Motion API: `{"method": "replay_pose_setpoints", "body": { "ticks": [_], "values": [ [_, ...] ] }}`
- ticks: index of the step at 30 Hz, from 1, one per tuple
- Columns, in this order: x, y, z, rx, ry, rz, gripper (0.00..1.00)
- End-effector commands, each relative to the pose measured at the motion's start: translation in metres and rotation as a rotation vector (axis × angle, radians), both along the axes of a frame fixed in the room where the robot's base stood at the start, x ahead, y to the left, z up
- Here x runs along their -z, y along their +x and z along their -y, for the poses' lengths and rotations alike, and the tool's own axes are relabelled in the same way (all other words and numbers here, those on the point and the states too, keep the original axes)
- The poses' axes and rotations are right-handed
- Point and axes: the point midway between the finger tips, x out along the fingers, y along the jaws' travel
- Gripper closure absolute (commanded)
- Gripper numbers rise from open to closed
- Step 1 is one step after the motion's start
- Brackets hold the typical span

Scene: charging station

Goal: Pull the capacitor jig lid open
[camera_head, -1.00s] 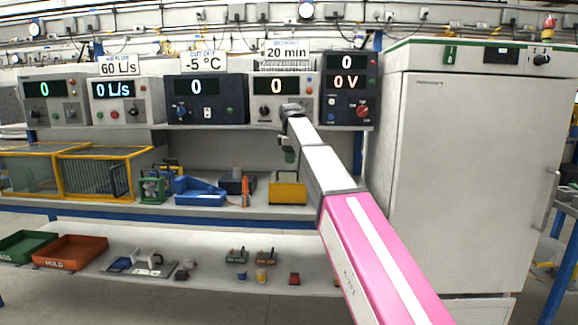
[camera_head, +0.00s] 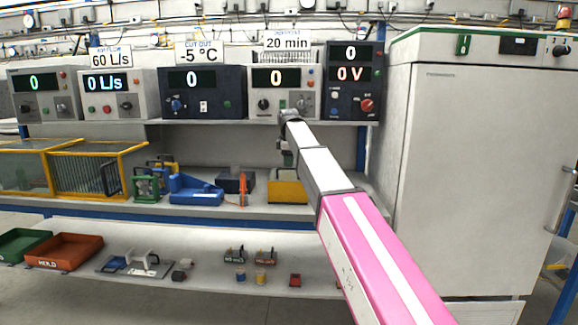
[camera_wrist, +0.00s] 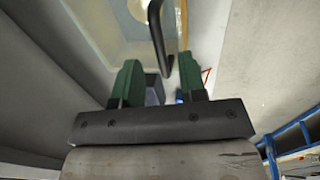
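A yellow box-like fixture (camera_head: 288,190) stands on the middle shelf below my wrist; I cannot tell for sure that it is the capacitor jig. My gripper (camera_head: 286,158) hangs just above it, partly hidden by my arm. In the wrist view my gripper (camera_wrist: 160,78) has two green fingers spread apart with nothing held between them. A black bar handle (camera_wrist: 157,35) shows just beyond the fingertips, apart from them. Behind it is a pale, see-through-looking panel (camera_wrist: 105,30) with a yellow strip at its edge, possibly the lid.
Instruments with displays line the upper shelf, including one (camera_head: 282,92) right behind my wrist. A blue fixture (camera_head: 195,190) and an orange upright piece (camera_head: 243,188) stand left of the yellow fixture. A tall white cabinet (camera_head: 480,180) stands close on the right.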

Motion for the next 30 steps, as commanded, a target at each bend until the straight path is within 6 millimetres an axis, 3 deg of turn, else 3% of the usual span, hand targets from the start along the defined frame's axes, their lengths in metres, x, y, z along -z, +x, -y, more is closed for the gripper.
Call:
{"method": "replay_pose_setpoints", "body": {
  "ticks": [6,17,20,21,30],
  "values": [
    [0.021,0.004,0.000,0.000,0.000,0.000,0.62],
    [0.024,0.005,0.000,0.000,0.000,0.001,0.62],
    [0.024,0.005,0.000,0.000,0.000,0.001,0.95],
    [0.024,0.005,0.000,0.000,0.000,0.001,1.00],
    [0.021,0.010,0.000,0.000,0.000,0.001,1.00]
  ]
}}
